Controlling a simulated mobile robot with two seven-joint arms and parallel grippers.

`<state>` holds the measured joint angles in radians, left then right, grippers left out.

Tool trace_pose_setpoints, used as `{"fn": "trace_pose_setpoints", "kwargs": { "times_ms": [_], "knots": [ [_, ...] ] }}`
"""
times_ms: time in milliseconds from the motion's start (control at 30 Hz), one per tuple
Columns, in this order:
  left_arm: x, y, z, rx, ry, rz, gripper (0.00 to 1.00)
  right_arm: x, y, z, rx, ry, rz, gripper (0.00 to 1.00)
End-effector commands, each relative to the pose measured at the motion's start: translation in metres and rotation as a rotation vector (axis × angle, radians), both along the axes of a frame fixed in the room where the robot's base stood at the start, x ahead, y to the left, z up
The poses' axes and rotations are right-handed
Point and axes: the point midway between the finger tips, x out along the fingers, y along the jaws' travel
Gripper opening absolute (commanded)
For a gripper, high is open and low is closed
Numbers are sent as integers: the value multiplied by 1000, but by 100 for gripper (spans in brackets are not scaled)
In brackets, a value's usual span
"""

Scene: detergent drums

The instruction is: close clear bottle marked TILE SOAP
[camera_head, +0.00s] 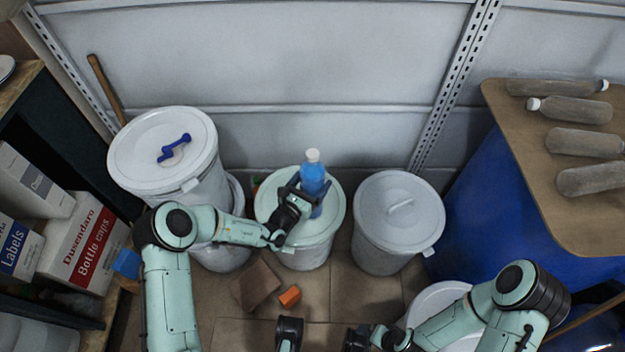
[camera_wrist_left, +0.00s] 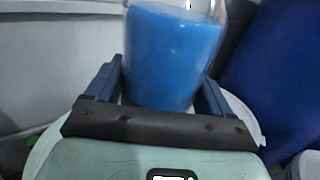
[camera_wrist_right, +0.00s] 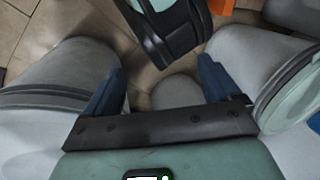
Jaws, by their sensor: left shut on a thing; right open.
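A clear bottle of blue liquid (camera_head: 312,180) with a white cap (camera_head: 312,155) on its top stands upright on the pale green drum lid (camera_head: 272,205) in the middle. No marking can be read on it. My left gripper (camera_head: 306,193) is shut around the bottle's body, and in the left wrist view the bottle (camera_wrist_left: 172,55) sits between its two fingers. The bottle's top is cut off in that view. My right gripper (camera_head: 362,338) is low at the front of the head view. In the right wrist view its fingers (camera_wrist_right: 160,90) are apart with nothing between them.
A white drum (camera_head: 398,215) stands right of the middle drum, and another with a blue handle-like tool (camera_head: 174,148) stands left. Several empty bottles (camera_head: 570,110) lie on a brown board (camera_head: 520,150) over a blue drum. An orange block (camera_head: 289,297) lies on the floor.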

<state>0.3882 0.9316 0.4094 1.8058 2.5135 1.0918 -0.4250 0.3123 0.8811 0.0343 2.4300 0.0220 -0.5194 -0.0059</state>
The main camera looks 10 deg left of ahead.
Motion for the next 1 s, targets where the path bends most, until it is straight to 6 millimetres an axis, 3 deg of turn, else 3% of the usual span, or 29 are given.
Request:
{"fn": "trace_pose_setpoints", "kwargs": {
  "times_ms": [133,400,867,900,933,1000],
  "knots": [
    [1,-1,-4,-3,-7,0,0,2,-1,-3,-3,-6,-3,90],
    [1,-1,-38,-2,-9,0,0,20,-10,-16,-26,-51,-21,90],
    [1,-1,-43,-2,-9,0,0,22,-11,-17,-29,-59,-24,90],
    [0,0,-46,-1,1,0,95,22,-11,-17,-29,-59,-24,90],
    [0,0,-46,-1,1,0,100,22,-11,-16,-29,-59,-24,90],
    [0,0,-46,-1,1,0,100,22,-11,-16,-29,-59,-24,90]
  ]
}}
